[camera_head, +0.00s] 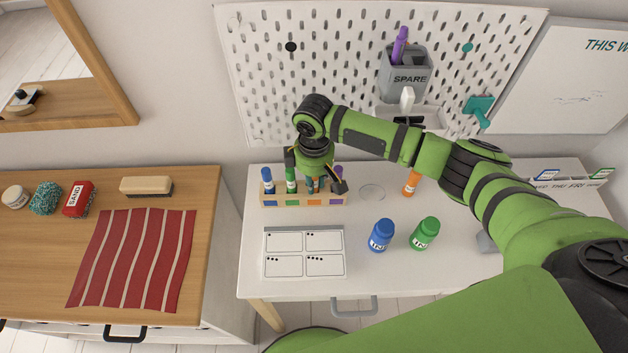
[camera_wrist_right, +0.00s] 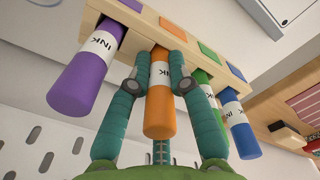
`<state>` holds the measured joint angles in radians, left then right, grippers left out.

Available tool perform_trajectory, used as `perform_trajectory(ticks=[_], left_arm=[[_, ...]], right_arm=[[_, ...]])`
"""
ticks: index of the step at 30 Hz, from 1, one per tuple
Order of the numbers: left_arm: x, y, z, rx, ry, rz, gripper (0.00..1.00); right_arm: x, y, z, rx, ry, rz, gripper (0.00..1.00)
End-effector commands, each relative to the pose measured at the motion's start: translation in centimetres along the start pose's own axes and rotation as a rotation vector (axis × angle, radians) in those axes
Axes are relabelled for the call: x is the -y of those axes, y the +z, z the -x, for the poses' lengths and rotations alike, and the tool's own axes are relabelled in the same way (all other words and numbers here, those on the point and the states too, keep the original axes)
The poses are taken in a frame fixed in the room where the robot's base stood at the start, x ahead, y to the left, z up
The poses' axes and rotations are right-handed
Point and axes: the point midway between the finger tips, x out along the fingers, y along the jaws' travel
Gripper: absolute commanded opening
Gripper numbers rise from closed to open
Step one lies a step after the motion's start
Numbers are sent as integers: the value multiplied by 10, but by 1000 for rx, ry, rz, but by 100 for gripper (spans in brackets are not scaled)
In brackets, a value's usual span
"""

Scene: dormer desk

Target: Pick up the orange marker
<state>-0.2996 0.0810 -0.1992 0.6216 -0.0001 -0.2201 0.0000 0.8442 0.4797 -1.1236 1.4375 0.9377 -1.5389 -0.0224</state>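The orange marker (camera_wrist_right: 159,105), with a white INK label, stands in the wooden rack (camera_wrist_right: 190,45) between the purple marker (camera_wrist_right: 80,80) and the green marker (camera_wrist_right: 205,95). My right gripper (camera_wrist_right: 160,62) has one fingertip on each side of it, close against the label; it looks shut on the marker. In the head view my right gripper (camera_head: 318,180) points down over the rack (camera_head: 275,201) and hides most of the orange marker. The blue marker (camera_head: 267,179) and green marker (camera_head: 291,179) show to its left. My left gripper is out of view.
A blue bottle (camera_head: 381,236) and a green bottle (camera_head: 424,234) stand on the white desk, with an orange item (camera_head: 411,184) behind them. A card sheet (camera_head: 304,253) lies in front of the rack. A pegboard (camera_head: 330,60) with a spare cup (camera_head: 404,80) rises behind.

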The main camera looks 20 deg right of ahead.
Motion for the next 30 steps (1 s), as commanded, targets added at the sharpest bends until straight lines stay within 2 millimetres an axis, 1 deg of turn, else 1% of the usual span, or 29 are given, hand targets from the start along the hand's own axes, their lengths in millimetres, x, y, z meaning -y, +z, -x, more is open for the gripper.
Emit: perform_trajectory(ticks=[10,14,19,23,30], left_arm=[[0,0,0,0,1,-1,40],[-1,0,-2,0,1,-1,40],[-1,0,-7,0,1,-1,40],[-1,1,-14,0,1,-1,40],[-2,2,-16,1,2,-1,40]], right_arm=[[0,0,1,0,-1,0,0],[0,0,4,-1,0,0,0],[0,-1,21,-4,0,1,0],[-1,-1,42,-4,2,0,0],[20,29,61,-2,-1,1,0]])
